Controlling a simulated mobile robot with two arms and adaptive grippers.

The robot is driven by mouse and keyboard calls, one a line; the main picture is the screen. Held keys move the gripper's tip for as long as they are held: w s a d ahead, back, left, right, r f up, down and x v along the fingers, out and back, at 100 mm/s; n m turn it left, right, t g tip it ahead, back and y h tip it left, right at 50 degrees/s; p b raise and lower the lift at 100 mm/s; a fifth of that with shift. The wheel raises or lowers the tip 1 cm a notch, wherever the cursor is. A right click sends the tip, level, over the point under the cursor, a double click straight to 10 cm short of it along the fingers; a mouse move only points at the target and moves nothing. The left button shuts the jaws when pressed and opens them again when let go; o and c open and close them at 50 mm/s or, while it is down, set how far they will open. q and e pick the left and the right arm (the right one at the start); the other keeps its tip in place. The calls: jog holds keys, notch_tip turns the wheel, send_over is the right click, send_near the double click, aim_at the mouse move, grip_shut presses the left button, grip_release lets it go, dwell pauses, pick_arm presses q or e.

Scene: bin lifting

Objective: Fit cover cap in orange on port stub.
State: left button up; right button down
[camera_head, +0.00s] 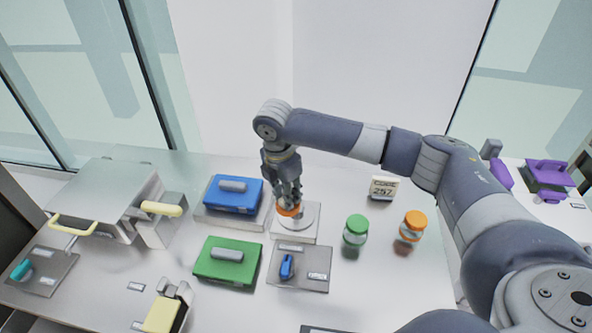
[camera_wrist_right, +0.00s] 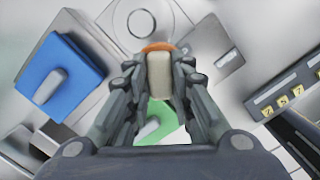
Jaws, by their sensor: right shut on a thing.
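My right gripper (camera_head: 288,196) comes down from above and is shut on the orange cover cap (camera_head: 288,210). In the right wrist view, the fingers (camera_wrist_right: 158,85) close on a pale upright part, with the cap's orange edge (camera_wrist_right: 158,46) beyond it. The port stub (camera_wrist_right: 141,22) shows there as a ring on a round plate, just past the cap. In the head view, the round plate (camera_head: 306,217) sits on a pale square base, under and beside the cap. Whether the cap touches the stub cannot be told. My left gripper is not in view.
A blue block (camera_head: 233,194) and a green block (camera_head: 228,260) with grey handles lie left of the port. A plate with a blue lever (camera_head: 287,267) is in front. Green-lidded (camera_head: 356,230) and orange-lidded (camera_head: 412,226) jars and a 257 display (camera_head: 384,188) stand right.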

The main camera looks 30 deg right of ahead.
jog(key=w+d+f+n, duration=0.1)
jog(key=n, duration=0.1)
jog(key=w+d+f+n+b, duration=0.1)
jog(key=d+n, duration=0.1)
jog(key=n, duration=0.1)
jog(key=w+d+f+n, duration=0.1)
jog(key=w+f+n, duration=0.1)
jog(key=shift+d+t+y+b, duration=0.3)
jog(key=shift+t+b, duration=0.1)
jog(key=shift+f, duration=0.85)
jog(key=shift+p, duration=0.8)
dwell(0.8)
jog(key=shift+f, duration=0.8)
dwell(0.5)
jog(key=shift+r+p, duration=0.25)
jog(key=shift+p, duration=0.25)
dwell(1.0)
jog(key=shift+f, duration=0.5)
dwell(1.2)
